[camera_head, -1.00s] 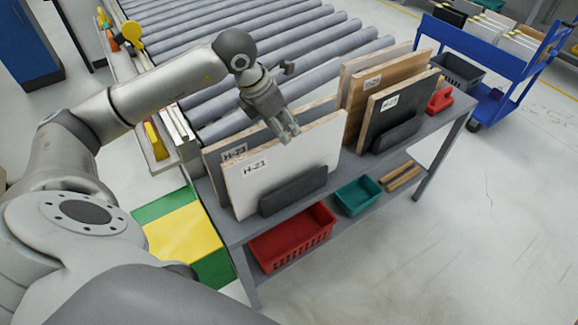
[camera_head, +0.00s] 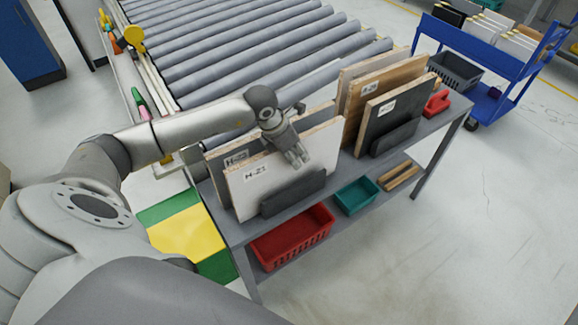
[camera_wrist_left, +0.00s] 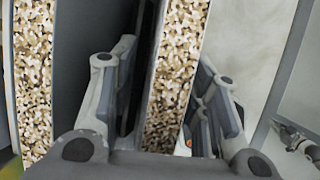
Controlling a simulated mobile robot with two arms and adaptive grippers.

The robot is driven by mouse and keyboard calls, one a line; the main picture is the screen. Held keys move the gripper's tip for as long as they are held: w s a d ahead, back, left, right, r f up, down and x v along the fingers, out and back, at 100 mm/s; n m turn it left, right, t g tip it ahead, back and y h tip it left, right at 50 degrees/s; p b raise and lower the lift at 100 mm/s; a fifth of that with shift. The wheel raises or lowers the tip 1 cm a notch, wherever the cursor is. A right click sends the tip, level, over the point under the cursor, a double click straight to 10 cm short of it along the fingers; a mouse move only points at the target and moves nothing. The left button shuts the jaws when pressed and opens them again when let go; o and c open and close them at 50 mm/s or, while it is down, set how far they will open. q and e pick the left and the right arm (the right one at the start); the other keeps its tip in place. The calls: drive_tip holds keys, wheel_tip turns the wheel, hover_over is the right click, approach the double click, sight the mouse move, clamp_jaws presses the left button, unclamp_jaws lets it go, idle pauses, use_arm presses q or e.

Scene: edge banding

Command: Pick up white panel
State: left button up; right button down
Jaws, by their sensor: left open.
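The white panel (camera_head: 290,178), labelled H-21, stands upright at the front of the rack on the table. My left gripper (camera_head: 299,158) is open at its top edge, pointing down. In the wrist view the panel's speckled chipboard edge (camera_wrist_left: 176,70) runs between the two open fingers of my left gripper (camera_wrist_left: 165,88), with a gap showing on the left side. Whether a finger touches the panel I cannot tell. A small grey jointed part at the wrist view's right edge looks like my right gripper (camera_wrist_left: 293,138); its fingers are too small to judge.
A second panel (camera_head: 219,163) stands close behind, its edge (camera_wrist_left: 32,80) left of the fingers. A dark panel (camera_head: 378,122) and wooden panels (camera_head: 402,72) stand to the right. A black holder (camera_head: 293,193) fronts the white panel. Red (camera_head: 290,238) and teal (camera_head: 356,196) bins sit below.

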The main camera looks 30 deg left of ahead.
use_arm(q)
clamp_jaws()
idle(0.3)
drive_tip(key=shift+w+r, duration=0.1)
drive_tip(key=shift+r, duration=0.05)
drive_tip(key=shift+r, duration=0.1)
wheel_tip(320, 180, up, 8)
drive_tip(key=b, duration=0.3)
drive_tip(key=shift+r, duration=0.8)
